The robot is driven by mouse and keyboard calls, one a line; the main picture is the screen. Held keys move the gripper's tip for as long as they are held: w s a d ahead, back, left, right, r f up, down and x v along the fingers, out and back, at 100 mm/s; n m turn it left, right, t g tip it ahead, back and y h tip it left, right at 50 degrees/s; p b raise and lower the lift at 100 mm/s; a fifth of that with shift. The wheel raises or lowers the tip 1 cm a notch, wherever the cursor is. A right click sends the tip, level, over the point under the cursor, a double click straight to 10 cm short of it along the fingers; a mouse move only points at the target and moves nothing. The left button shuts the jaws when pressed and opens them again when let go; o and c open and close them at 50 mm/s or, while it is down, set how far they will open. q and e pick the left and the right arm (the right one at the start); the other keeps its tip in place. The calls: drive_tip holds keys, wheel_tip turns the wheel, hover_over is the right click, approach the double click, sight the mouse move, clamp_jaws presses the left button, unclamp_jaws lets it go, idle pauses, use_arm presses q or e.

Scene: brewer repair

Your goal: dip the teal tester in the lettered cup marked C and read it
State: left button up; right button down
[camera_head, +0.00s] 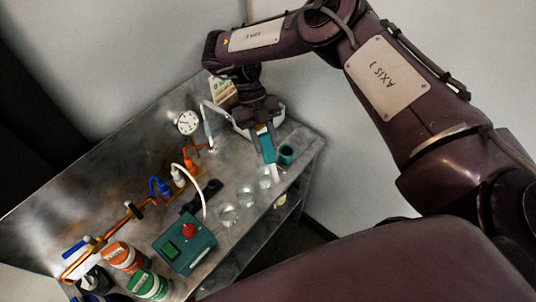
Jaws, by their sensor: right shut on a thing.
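The teal tester (267,148) is held upright, slightly tilted, in my right gripper (263,128), which is shut on its upper part and points down. The tester's pale lower end (274,172) is at or just beside the far clear cup (264,179). I cannot tell whether it is inside the cup. A middle clear cup (246,196) and a near clear cup (228,215) stand in a row with it. Their letters are too small to read, so I cannot tell which is C. The tester's reading is not legible. My left gripper is not in view.
A small teal pot (286,154) stands right of the tester. A green box with a red knob (185,243), copper pipes, a round gauge (187,122) and striped cans (148,285) fill the left of the metal bench.

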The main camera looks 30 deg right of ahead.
drive_tip(key=shift+s, duration=0.1)
drive_tip(key=t, duration=0.3)
drive_tip(key=shift+d, duration=0.1)
drive_tip(key=t, duration=0.3)
idle(0.4)
